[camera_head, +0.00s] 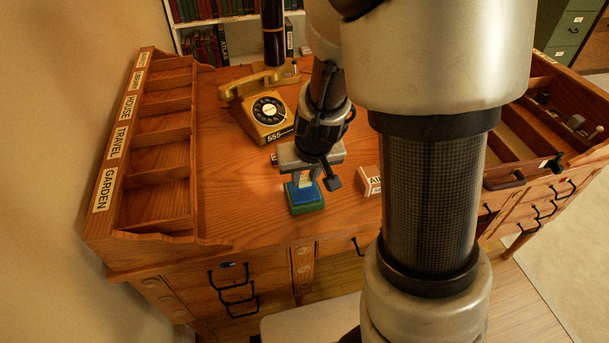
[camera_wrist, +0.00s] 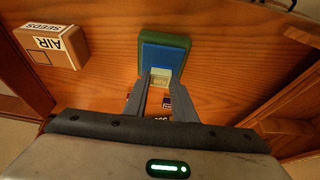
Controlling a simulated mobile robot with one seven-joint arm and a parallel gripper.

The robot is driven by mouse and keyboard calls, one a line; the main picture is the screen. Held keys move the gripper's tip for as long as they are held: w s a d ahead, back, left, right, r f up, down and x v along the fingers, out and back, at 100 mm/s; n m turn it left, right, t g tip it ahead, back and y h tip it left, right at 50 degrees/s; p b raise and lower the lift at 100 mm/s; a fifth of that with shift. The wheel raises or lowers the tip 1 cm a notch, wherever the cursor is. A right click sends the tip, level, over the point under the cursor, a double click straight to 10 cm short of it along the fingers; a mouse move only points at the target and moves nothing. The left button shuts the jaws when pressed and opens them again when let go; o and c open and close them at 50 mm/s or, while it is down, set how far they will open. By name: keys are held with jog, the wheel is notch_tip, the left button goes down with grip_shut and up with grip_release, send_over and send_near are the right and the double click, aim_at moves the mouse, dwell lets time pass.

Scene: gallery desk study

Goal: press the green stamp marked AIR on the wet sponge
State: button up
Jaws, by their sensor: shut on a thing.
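The wet sponge (camera_head: 306,197) is a blue pad in a green tray (camera_head: 308,209) near the desk's front edge. The blue pad (camera_wrist: 163,58) and its green tray (camera_wrist: 183,44) also show in the wrist view. My gripper (camera_head: 307,178) points down over the pad. In the wrist view my gripper (camera_wrist: 161,84) is shut on a small pale green block, the stamp (camera_wrist: 160,75), at the pad's near edge. Its AIR mark is not readable. I cannot tell whether its underside touches the pad.
A box marked AIR SEEDS (camera_wrist: 55,45) lies beside the tray; it shows in the head view (camera_head: 370,182). A yellow telephone (camera_head: 266,110) stands behind my gripper. A labelled wooden rack (camera_head: 160,150) is at left, an open compartment tray (camera_head: 530,135) at right. Clear desk lies left of the pad.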

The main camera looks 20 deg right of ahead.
aim_at(304, 181)
jog(key=shift+r+p, duration=2.15)
jog(key=shift+r, duration=0.45)
